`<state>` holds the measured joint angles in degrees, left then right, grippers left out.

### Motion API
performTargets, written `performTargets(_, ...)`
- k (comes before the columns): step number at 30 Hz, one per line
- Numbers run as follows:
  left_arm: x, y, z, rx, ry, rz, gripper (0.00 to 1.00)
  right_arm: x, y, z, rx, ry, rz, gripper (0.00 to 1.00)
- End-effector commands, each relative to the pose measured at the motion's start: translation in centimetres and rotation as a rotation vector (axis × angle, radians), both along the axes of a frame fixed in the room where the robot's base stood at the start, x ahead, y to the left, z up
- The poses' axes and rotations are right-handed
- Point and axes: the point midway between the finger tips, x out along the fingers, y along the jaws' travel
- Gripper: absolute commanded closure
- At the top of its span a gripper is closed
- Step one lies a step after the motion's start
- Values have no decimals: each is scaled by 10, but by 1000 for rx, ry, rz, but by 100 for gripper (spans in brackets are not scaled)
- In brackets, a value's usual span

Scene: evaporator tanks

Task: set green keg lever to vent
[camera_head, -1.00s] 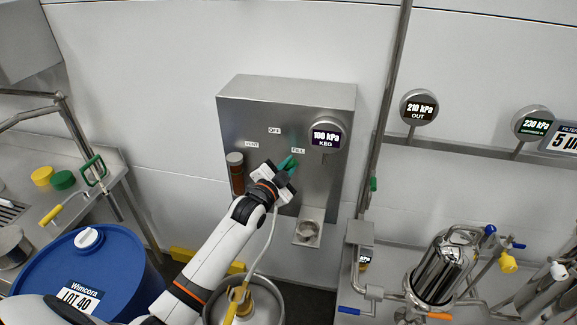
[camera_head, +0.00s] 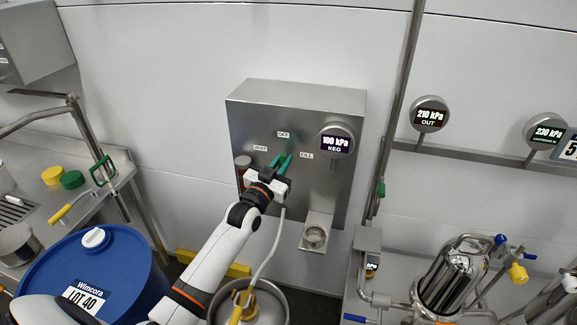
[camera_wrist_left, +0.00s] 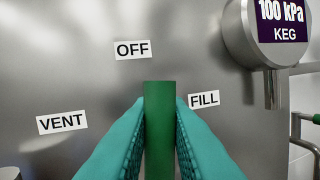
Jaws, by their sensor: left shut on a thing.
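The green keg lever (camera_wrist_left: 159,130) stands upright between the teal fingers of my left gripper in the left wrist view, its top just below the OFF label (camera_wrist_left: 132,49). My left gripper (camera_head: 281,163) is shut on it at the steel panel (camera_head: 297,110). The VENT label (camera_wrist_left: 62,122) is to the lever's left and the FILL label (camera_wrist_left: 204,99) close to its right. The lever's pivot is hidden by the fingers. The KEG gauge (camera_head: 336,142) reads 100 kPa. My right gripper is not in view.
A keg (camera_head: 275,300) with a hose stands below the panel. A blue drum (camera_head: 120,260) is at lower left. A vertical pipe (camera_head: 392,110) runs right of the panel. A small steel cup holder (camera_head: 316,235) juts out below the panel.

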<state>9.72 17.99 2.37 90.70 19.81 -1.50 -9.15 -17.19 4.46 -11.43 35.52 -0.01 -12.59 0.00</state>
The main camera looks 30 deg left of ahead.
Motion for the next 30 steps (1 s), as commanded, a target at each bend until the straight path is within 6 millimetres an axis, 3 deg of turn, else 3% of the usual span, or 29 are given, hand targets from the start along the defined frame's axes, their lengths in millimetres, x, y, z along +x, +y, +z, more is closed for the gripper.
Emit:
performTargets(18, -10, 38, -8, -562, -146, 2, 100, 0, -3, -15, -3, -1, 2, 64)
performTargets(30, -13, 52, -18, -816, -211, 0, 100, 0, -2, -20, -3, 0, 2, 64)
